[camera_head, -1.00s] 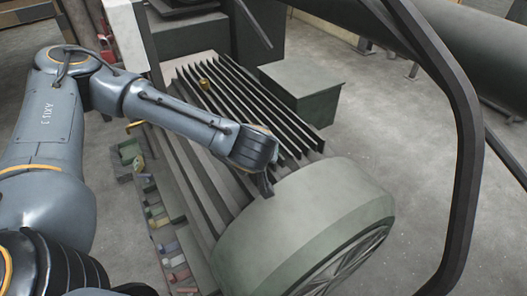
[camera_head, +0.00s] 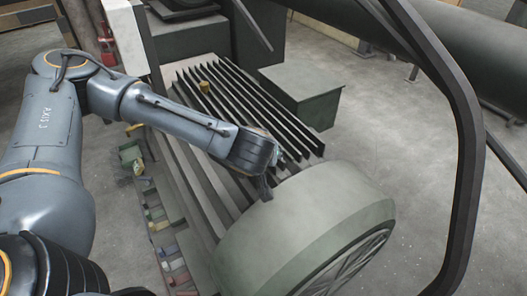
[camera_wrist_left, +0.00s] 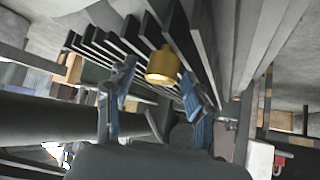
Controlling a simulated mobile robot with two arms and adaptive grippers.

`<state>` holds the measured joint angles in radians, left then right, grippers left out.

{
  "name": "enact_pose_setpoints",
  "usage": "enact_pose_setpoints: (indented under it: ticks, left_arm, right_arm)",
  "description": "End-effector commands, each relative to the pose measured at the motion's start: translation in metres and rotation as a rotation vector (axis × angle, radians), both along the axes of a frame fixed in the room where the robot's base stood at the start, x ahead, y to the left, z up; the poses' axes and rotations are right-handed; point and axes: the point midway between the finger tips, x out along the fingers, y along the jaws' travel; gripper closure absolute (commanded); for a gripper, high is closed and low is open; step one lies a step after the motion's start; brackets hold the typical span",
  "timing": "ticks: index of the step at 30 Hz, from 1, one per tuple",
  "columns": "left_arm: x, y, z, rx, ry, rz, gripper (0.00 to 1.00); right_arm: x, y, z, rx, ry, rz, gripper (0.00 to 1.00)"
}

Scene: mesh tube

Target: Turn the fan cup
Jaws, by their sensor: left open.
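A small brass-coloured cup (camera_head: 205,88) sits among the dark parallel fins in the head view. A brass cup (camera_wrist_left: 163,66) also shows in the left wrist view, ahead of my fingers; I cannot tell whether it is the same one. My left gripper (camera_head: 265,187) points down between the fins and the large round grey-green fan housing (camera_head: 302,207). In the left wrist view my left gripper (camera_wrist_left: 156,100) is open, with its blue-padded fingers apart and nothing held between them. In the head view its fingers are mostly hidden. My right gripper is not shown.
The dark fins (camera_head: 245,105) stand close behind my left gripper. A grey-green box (camera_head: 300,92) stands right of them. A dark curved bar (camera_head: 468,130) rises at the right. Several coloured small objects (camera_head: 160,222) lie along the left side. Bare floor shows at the right.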

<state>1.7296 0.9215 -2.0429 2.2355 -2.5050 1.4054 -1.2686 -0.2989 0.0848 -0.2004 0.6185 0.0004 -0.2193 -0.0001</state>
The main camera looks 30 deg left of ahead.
Motion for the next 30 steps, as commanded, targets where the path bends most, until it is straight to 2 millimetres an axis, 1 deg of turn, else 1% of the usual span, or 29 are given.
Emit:
enact_pose_setpoints:
  ticks: [9,15,26,29,30]
  left_arm:
    - [-0.033,-0.012,0.035,-0.001,0.0,-0.002,0.46]
    - [-0.046,-0.017,0.049,0.0,0.0,-0.001,0.46]
    - [-0.047,-0.017,0.051,-0.005,0.0,0.007,0.46]
    - [-0.043,-0.015,0.055,-0.049,-0.003,0.069,0.46]
    - [-0.04,-0.014,0.059,-0.081,-0.006,0.118,0.46]
  right_arm:
    - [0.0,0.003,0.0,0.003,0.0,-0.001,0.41]
    - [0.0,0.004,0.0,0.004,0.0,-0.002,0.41]
    - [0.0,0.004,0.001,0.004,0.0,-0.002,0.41]
    - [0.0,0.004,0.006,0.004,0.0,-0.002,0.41]
    - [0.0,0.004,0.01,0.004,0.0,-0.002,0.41]
